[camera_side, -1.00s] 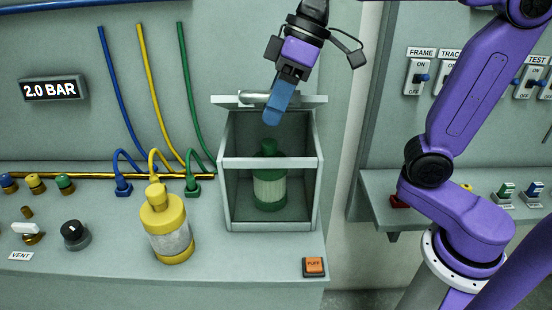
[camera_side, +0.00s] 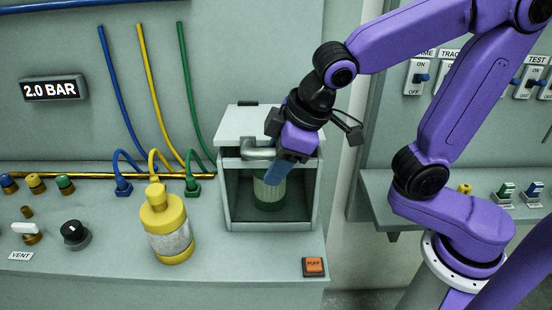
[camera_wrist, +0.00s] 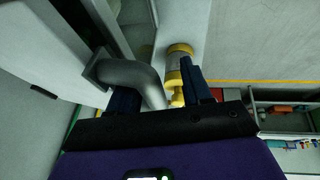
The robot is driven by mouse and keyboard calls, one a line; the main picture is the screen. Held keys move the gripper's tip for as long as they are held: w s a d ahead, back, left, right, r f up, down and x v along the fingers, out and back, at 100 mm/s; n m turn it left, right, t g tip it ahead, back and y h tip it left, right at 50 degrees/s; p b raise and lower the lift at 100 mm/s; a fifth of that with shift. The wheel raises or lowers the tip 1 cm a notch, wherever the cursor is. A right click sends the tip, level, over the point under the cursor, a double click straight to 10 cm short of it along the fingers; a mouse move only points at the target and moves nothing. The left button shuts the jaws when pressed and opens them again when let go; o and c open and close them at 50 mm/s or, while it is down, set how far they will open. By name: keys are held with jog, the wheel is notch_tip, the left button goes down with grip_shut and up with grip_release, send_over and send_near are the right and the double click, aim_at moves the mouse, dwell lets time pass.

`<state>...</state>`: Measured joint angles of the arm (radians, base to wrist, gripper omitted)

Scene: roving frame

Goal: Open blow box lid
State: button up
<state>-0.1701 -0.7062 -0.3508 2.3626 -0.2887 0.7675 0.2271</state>
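The blow box (camera_side: 225,200) is a grey box with an open-framed front. Its pale grey lid (camera_side: 240,122) lies over the top, down or nearly down. The grey bent-pipe handle (camera_side: 258,153) is at the lid's front edge; it shows large in the wrist view (camera_wrist: 135,76). A green bottle with a pale label (camera_side: 268,192) stands inside, its top hidden. My gripper (camera_side: 277,174) is at the handle, its blue fingers pointing down in front of the box. In the wrist view the fingers (camera_wrist: 160,85) are apart, with the handle between them and a gap beside the right finger.
A yellow bottle (camera_side: 168,228) stands left of the box. An orange PUFF button (camera_side: 314,265) is at front right. Blue, yellow and green hoses (camera_side: 190,95) rise behind on the left. A switch panel (camera_side: 418,78) is on the right.

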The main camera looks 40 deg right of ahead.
jog(key=w+d+v, duration=0.1)
jog(key=v, duration=1.9)
jog(key=shift+w+d+r, duration=0.15)
jog(key=shift+w+d, duration=0.25)
dwell(1.4)
dwell(0.4)
